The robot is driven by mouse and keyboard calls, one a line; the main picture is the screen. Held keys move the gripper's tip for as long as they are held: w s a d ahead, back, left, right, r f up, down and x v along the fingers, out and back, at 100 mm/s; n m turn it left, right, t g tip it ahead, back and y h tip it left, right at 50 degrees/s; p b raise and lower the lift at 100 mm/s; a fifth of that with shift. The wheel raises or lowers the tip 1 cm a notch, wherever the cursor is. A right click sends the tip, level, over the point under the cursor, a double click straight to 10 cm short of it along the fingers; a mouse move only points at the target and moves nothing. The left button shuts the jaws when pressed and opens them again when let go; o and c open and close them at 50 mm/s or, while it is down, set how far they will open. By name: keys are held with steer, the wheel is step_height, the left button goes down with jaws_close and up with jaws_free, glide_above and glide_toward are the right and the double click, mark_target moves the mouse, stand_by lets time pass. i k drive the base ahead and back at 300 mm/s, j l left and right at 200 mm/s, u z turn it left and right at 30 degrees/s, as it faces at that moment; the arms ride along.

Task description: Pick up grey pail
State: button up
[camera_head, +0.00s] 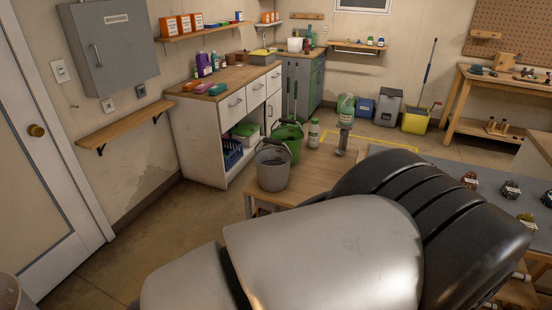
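A large grey and black part of my own arm fills the lower foreground and hides the near part of the table. My gripper's fingers are not visible, so I cannot place them relative to the pail.
A white bottle (314,134) and a grey upright item (343,138) stand right of the buckets. A white drawer cabinet (222,127) is behind on the left. A dark table (480,190) with small objects lies to the right. Open floor (170,238) is at left.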

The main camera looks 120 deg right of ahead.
mark_target(273, 163)
steer(key=z, duration=4.05)
